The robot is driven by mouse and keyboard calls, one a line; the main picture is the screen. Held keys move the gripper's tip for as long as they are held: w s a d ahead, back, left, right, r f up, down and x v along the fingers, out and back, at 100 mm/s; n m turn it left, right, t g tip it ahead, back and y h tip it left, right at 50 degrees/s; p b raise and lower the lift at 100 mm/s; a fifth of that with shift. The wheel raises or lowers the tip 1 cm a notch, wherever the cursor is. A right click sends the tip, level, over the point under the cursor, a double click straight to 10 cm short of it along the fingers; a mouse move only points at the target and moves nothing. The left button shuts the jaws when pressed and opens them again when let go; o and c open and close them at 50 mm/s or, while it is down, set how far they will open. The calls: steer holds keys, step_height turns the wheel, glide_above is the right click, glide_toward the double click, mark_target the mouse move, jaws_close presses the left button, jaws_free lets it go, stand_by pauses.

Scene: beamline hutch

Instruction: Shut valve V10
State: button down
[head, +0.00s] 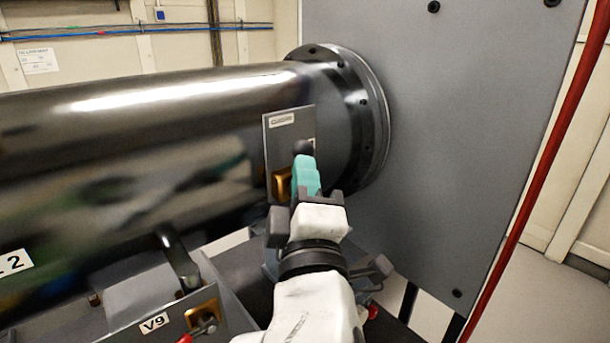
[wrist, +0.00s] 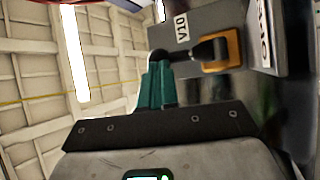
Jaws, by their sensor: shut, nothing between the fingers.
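Valve V10 sits on a grey upright panel (head: 272,150) in front of the big pipe. Its V10 label (wrist: 181,28) shows in the wrist view. A brass-coloured plate (wrist: 237,48) carries a dark lever (wrist: 208,50) that ends in a black ball knob (wrist: 158,56). In the head view the knob (head: 303,147) stands just beyond my fingertips, and the brass plate (head: 283,184) is partly hidden. My gripper (head: 305,163) has teal fingers, shut and empty, with tips close to the knob. I cannot tell whether they touch it. The fingers also show in the wrist view (wrist: 153,82).
The large shiny pipe (head: 150,125) runs to a bolted flange (head: 372,115) on a grey wall panel (head: 455,130). A V9 label (head: 154,323) and a red-tipped valve (head: 202,327) are at lower left. A red pole (head: 545,170) stands at right.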

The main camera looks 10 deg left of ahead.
steer(key=shift+w+a+r+n+g+p, duration=0.5)
steer(key=shift+g+p, duration=0.2)
steer(key=shift+p, duration=1.6)
